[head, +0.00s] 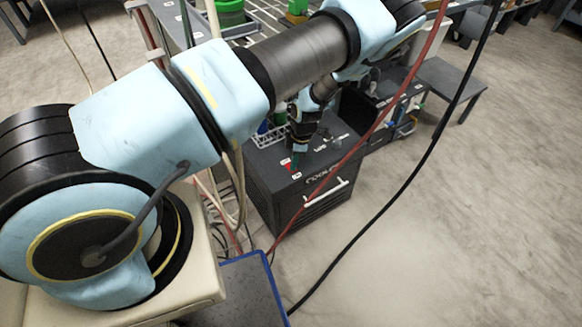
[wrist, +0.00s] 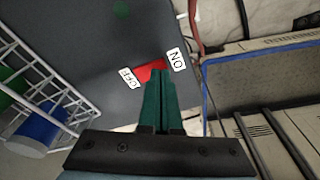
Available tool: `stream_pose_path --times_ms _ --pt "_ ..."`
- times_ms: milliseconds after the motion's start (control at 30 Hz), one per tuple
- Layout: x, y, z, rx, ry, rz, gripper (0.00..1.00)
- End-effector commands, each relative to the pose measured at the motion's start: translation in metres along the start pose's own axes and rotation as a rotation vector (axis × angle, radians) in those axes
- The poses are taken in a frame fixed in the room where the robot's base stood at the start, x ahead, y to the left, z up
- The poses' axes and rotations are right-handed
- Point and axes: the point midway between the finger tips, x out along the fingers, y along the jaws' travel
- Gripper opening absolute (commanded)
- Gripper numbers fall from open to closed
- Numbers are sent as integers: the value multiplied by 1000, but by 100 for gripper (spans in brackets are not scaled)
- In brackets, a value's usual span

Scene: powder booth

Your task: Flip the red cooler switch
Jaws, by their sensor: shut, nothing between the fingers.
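The red switch (wrist: 150,70) lies between an OFF label (wrist: 132,78) and an ON label (wrist: 176,59) on the dark grey top of the cooler in the wrist view. My gripper (wrist: 156,80) has green fingers closed together with nothing between them. Its tips cover part of the switch's lower edge; I cannot tell whether they touch it. In the head view the black cooler box (head: 320,212) has a white handle, and my gripper (head: 295,162) points down at its top beside the red switch patch (head: 286,162). Which way the switch is tilted is unclear.
A white wire basket (wrist: 70,98) with green and blue containers stands on the left in the wrist view. Red and black cables (head: 440,128) cross in front of the cooler in the head view. A grey bench (head: 450,82) stands at the right. The floor at the right is open.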

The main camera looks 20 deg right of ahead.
Motion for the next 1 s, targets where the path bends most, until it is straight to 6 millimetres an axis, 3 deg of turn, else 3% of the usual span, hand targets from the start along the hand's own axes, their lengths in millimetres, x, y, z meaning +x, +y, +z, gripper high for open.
stream_pose_path --times_ms 467,1000 --pt "5 0 1 0 0 0 0" --pt "-32 0 -5 0 -1 0 0"
